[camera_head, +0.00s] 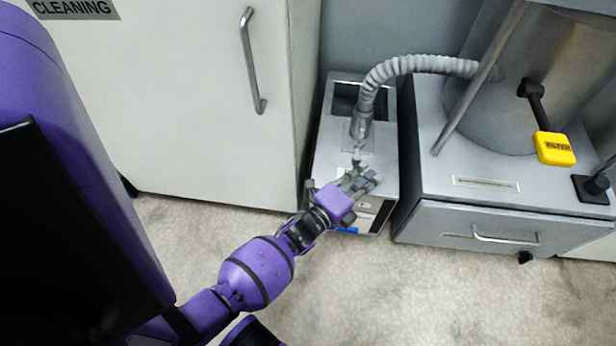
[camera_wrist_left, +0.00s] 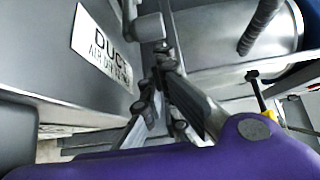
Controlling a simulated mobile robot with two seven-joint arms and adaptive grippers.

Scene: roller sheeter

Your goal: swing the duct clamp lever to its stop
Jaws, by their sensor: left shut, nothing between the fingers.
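The ribbed grey duct hose (camera_head: 415,66) curves down to a metal collar (camera_head: 361,125) on top of the small grey cabinet. A short metal piece (camera_head: 357,154), which looks like the clamp lever, hangs just below the collar. My left gripper (camera_head: 362,178) is just in front of this piece, over the cabinet top. Its fingers are shut and empty in the left wrist view (camera_wrist_left: 160,68), close to grey metal parts. I cannot tell whether the fingertips touch the lever. My right gripper is not in view.
A label starting "DUCT" (camera_wrist_left: 102,47) is on the cabinet top beside the fingers. A white cupboard (camera_head: 190,90) stands at left. At right is a larger machine with a drawer (camera_head: 455,222), a drum and a yellow tag (camera_head: 555,149). The floor in front is clear.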

